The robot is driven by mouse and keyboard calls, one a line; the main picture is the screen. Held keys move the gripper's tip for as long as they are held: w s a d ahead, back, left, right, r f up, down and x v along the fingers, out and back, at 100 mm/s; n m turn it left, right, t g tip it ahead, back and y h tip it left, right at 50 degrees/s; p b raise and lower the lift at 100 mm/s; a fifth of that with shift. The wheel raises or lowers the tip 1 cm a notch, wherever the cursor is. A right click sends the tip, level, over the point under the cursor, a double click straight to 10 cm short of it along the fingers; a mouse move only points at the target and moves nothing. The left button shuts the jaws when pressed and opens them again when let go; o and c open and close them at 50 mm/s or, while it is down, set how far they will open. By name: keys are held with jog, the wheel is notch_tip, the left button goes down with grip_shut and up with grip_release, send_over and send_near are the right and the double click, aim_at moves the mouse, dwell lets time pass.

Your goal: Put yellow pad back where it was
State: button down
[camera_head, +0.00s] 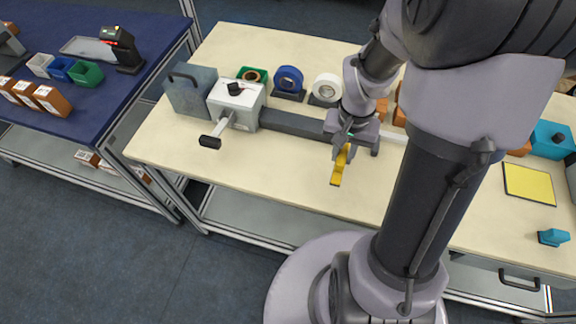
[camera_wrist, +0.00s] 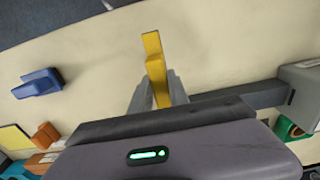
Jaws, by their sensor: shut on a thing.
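My gripper (camera_head: 343,147) is over the middle of the cream table, pointing down. It is shut on a yellow pad (camera_head: 338,172), a narrow yellow piece that sticks out below and in front of the fingers. In the wrist view the yellow pad (camera_wrist: 153,52) stands between the two grey fingers of my gripper (camera_wrist: 157,92), with its far end beyond the tips. Its lower part is partly hidden by the fingers. I cannot tell whether it touches the table.
A flat yellow square (camera_head: 528,183) lies on the right of the table (camera_head: 240,170). A grey-white device (camera_head: 236,105) with a lever is at the left, and tape rolls (camera_head: 288,79) stand at the back. A blue table (camera_head: 60,110) stands left.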

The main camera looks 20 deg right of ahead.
jog(key=w+a+b, duration=0.1)
jog(key=a, duration=0.3)
jog(key=w+a+f+b, duration=0.1)
jog(key=a, duration=0.3)
jog(key=w+a, duration=0.2)
jog(key=a, duration=0.2)
jog(key=shift+a+f+b, duration=0.25)
jog(key=shift+a+b, duration=0.1)
jog(key=shift+b, duration=0.05)
jog(key=shift+w+a+f, duration=0.1)
jog(key=shift+a+f, duration=0.15)
jog(key=shift+a, duration=0.05)
jog(key=shift+d+f+b, duration=0.1)
jog(key=shift+f+b, duration=0.9)
jog(key=shift+f, duration=0.45)
jog(key=shift+f, duration=0.2)
jog(key=c, duration=1.3)
grip_release()
jog(key=shift+o, duration=0.2)
jog(key=shift+r, duration=0.1)
